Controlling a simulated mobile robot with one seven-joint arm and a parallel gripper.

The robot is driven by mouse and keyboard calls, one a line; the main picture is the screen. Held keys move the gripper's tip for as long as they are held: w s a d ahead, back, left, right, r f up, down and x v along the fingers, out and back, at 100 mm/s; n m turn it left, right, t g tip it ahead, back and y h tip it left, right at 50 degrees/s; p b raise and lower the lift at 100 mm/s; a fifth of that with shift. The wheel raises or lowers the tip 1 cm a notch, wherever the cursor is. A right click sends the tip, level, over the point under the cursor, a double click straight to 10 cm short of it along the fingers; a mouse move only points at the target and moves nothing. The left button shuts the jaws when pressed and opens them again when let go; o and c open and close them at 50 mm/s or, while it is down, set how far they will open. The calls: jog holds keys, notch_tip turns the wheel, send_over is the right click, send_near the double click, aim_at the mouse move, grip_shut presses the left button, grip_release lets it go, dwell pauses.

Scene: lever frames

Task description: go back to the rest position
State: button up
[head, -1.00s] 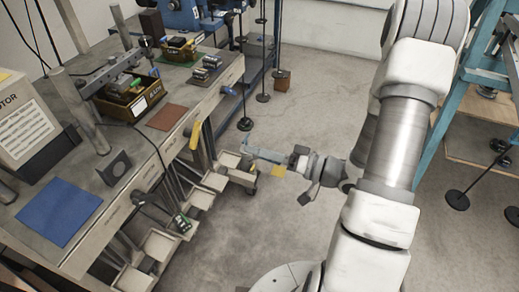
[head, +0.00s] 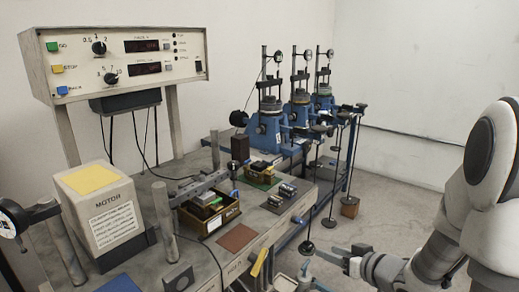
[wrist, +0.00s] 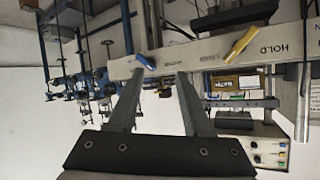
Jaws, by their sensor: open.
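My gripper (head: 310,274) is at the lower middle of the head view, in front of the bench's front edge and partly cut off by the frame. In the wrist view my gripper (wrist: 158,75) shows two separate fingers with nothing between them. The wrist picture is upside down, with the bench front (wrist: 200,50) beyond the fingertips. A yellow lever (head: 259,262) and a blue lever (head: 297,220) are on the bench front. The wrist view also shows the yellow lever (wrist: 240,45) and the blue lever (wrist: 145,60), both apart from the fingers.
The bench carries a motor box (head: 103,212), a small bin (head: 208,217) and a brown mat (head: 236,237). A control panel (head: 120,57) stands behind. Blue presses (head: 268,128) with hanging rods stand at the back.

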jog(key=s+d+r+m+h+p, duration=0.1)
jog(key=r+h, duration=0.2)
jog(key=r, duration=0.2)
jog(key=s+d+r+m+g+h+p, duration=0.1)
jog(key=s+r+h, duration=0.1)
jog(key=r, duration=0.4)
jog(key=s+d+r+h+p, duration=0.1)
jog(key=d+r+h+p, duration=0.15)
jog(key=r, duration=0.25)
jog(key=s+a+r+g, duration=0.1)
jog(key=s+a+r, duration=0.1)
jog(key=s, duration=0.4)
jog(key=s+a+r+g+y+p, duration=0.1)
jog(key=s+a+g, duration=0.1)
jog(key=s, duration=0.5)
jog(key=s+a+r+m+g+p, duration=0.1)
jog(key=s+a+r, duration=0.1)
jog(key=s+a, duration=0.2)
jog(key=shift+s+a+r+g+y, duration=0.25)
jog(key=shift+s+r+g+y, duration=0.1)
jog(key=shift+s, duration=0.85)
